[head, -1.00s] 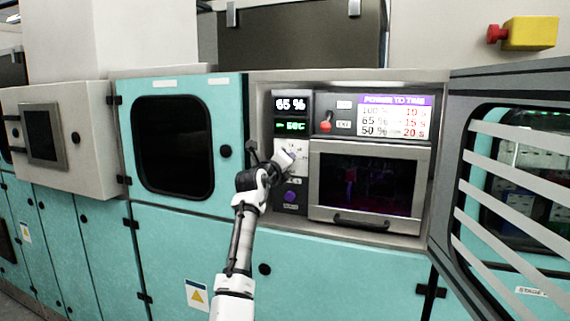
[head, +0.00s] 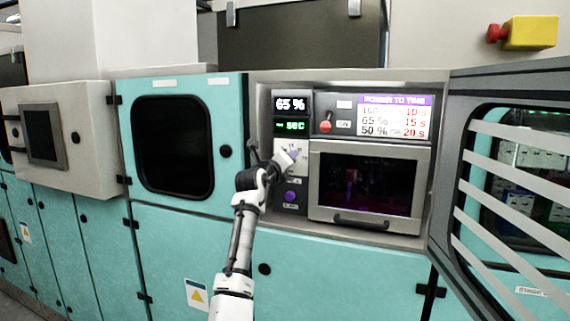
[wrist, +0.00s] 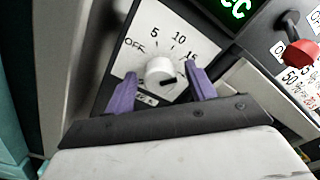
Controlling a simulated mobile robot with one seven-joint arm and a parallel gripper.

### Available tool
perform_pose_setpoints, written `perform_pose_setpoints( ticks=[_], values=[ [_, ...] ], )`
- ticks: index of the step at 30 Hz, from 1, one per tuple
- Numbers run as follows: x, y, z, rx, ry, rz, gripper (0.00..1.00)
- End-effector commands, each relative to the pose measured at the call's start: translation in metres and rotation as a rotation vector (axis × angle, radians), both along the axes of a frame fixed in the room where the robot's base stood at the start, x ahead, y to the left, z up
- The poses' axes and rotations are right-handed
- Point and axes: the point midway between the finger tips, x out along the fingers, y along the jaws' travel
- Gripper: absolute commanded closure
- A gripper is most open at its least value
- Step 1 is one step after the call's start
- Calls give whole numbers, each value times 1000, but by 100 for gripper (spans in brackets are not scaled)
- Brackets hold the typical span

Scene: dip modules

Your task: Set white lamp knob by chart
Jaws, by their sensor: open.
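The white lamp knob (wrist: 160,70) sits on a white dial plate (wrist: 150,30) marked OFF, 5, 10 and more. A dark mark shows on the knob's lower right edge. My gripper (wrist: 161,88) is open, with one purple finger on each side of the knob and visible gaps between. The chart (head: 395,117), titled "POWER TO TIME", pairs 65 % with 15 s and 50 % with 20 s. The upper display (head: 290,104) reads 65 %.
A green display (head: 292,126) reading SEC is above the dial. A red-tipped switch (head: 326,122) is to its right, and a purple button (head: 291,196) is below. A dark-windowed door (head: 367,185) with a handle is beside the dial. An open slatted door (head: 465,160) stands at right.

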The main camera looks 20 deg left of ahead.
Motion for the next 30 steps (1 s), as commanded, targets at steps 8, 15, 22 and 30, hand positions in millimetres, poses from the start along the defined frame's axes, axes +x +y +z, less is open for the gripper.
perform_pose_setpoints(
  ticks=[8, 15, 22, 30],
  values=[
    [-6, 1, -2, 0, -1, 1, 45],
    [-41, 3, -5, 2, -3, 1, 45],
    [-91, 4, -5, 2, -3, 1, 45],
    [-131, 5, -1, 1, -2, 1, 45]
  ],
)
